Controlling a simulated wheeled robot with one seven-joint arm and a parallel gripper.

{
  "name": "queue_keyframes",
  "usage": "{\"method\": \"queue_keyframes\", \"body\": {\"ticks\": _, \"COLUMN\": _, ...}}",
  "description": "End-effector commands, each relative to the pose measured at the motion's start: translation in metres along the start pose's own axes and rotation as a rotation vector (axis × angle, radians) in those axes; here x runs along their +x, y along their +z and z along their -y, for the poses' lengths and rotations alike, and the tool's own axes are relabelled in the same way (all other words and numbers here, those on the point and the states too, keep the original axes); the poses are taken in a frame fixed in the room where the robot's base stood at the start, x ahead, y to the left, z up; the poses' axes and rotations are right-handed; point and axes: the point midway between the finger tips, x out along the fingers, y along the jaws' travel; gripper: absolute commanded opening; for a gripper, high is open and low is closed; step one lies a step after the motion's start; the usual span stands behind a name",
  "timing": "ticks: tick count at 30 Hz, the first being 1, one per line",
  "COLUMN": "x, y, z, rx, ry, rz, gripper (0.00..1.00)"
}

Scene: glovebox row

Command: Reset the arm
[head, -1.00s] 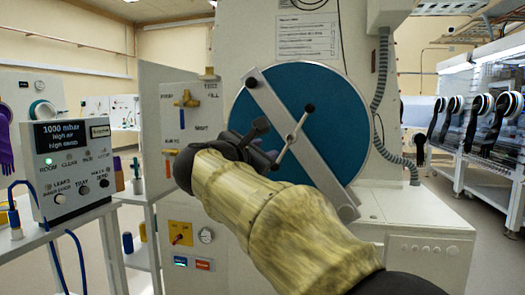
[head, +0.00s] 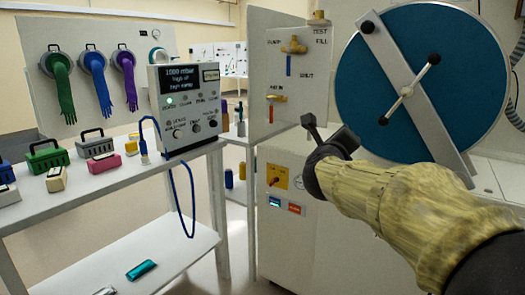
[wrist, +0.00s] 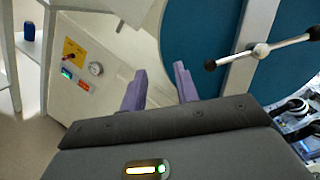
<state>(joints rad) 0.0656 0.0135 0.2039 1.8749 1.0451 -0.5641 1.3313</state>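My arm, in a yellowish sleeve, reaches in from the lower right of the head view. My gripper (head: 318,130) is at its end, in front of the white cabinet and left of the round blue door (head: 385,110). In the wrist view my gripper (wrist: 160,90) shows two purple fingers standing apart with nothing between them. The door's crossed handle (wrist: 261,50) is to the right of the fingers, apart from them.
A control box (head: 185,105) with a display stands on a white bench (head: 100,195) at left. Green, blue and purple gloves (head: 95,75) hang behind. Small cases (head: 47,155) stand on the bench. A valve panel (head: 290,75) is behind my gripper.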

Motion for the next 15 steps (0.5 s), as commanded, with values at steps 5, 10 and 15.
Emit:
{"method": "queue_keyframes", "body": {"ticks": 5, "x": -0.019, "y": -0.045, "z": -0.085, "rx": -0.614, "ry": 0.299, "rz": 0.088, "gripper": 0.31}}
{"method": "queue_keyframes", "body": {"ticks": 10, "x": -0.063, "y": -0.108, "z": -0.156, "rx": -1.148, "ry": 0.606, "rz": 0.243, "gripper": 0.31}}
{"method": "queue_keyframes", "body": {"ticks": 15, "x": -0.123, "y": -0.176, "z": -0.202, "rx": -1.568, "ry": 0.902, "rz": 0.461, "gripper": 0.31}}
